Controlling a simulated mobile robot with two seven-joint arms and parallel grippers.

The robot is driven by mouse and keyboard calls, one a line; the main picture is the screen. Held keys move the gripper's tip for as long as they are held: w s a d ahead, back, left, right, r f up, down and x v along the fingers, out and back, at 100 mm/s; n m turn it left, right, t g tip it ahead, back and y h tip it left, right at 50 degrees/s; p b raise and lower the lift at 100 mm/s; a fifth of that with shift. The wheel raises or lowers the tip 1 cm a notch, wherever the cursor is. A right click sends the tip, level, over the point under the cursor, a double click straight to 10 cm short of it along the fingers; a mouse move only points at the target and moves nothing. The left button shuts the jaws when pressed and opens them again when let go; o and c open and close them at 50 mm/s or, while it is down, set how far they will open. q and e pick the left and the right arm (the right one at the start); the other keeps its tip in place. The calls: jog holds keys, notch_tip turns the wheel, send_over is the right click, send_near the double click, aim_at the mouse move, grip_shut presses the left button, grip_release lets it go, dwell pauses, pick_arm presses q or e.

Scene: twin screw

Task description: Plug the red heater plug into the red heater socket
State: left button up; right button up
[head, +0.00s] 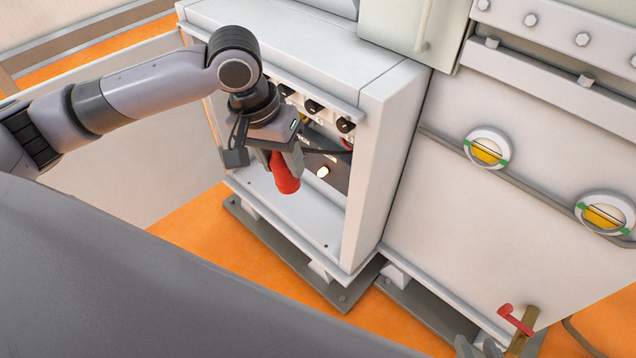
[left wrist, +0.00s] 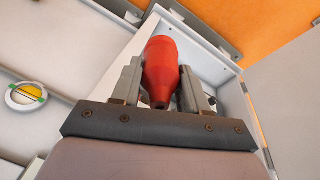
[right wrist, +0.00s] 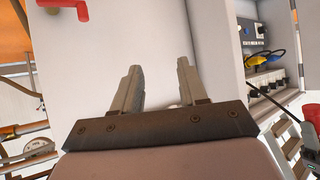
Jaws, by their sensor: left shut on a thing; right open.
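The red plug (head: 286,178) hangs below my left gripper (head: 283,163), in front of the open cabinet. My left gripper is shut on it, and the left wrist view shows the red plug (left wrist: 161,68) between the two fingers. A row of dark round sockets (head: 313,106) runs along the upper part of the cabinet recess. I cannot tell which is the red heater socket; the arm hides part of the row. My right gripper (head: 478,348) is at the bottom edge of the head view, and its fingers (right wrist: 158,88) are apart and empty in the right wrist view.
The cabinet's side wall (head: 385,150) and lower ledge (head: 290,232) bound the recess. A red-handled valve (head: 518,320) stands close to my right gripper. Blue and yellow cables (right wrist: 277,57) show in the right wrist view. Round gauges (head: 486,148) sit on the right panel.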

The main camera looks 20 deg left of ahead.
pick_arm(q)
jog(key=w+f+n+t+h+b, duration=0.2)
jog(key=f+h+b, duration=0.15)
jog(key=f, duration=0.55)
jog(key=w+f+n+t+h+b, duration=0.2)
jog(key=w+f+b, duration=0.15)
jog(key=f, duration=0.45)
jog(key=a+f+n+t+y, duration=0.2)
jog(key=a+n+t, duration=0.4)
jog(key=n+t, duration=0.2)
jog(key=shift+w+a+f+t, duration=0.35)
jog(key=shift+w+f+t, duration=0.05)
jog(key=shift+t, duration=0.1)
pick_arm(e)
notch_tip(320, 180, down, 6)
jog(key=w+a, duration=0.1)
jog(key=w, duration=0.1)
jog(key=shift+w+y, duration=0.3)
jog(key=shift+w, duration=0.05)
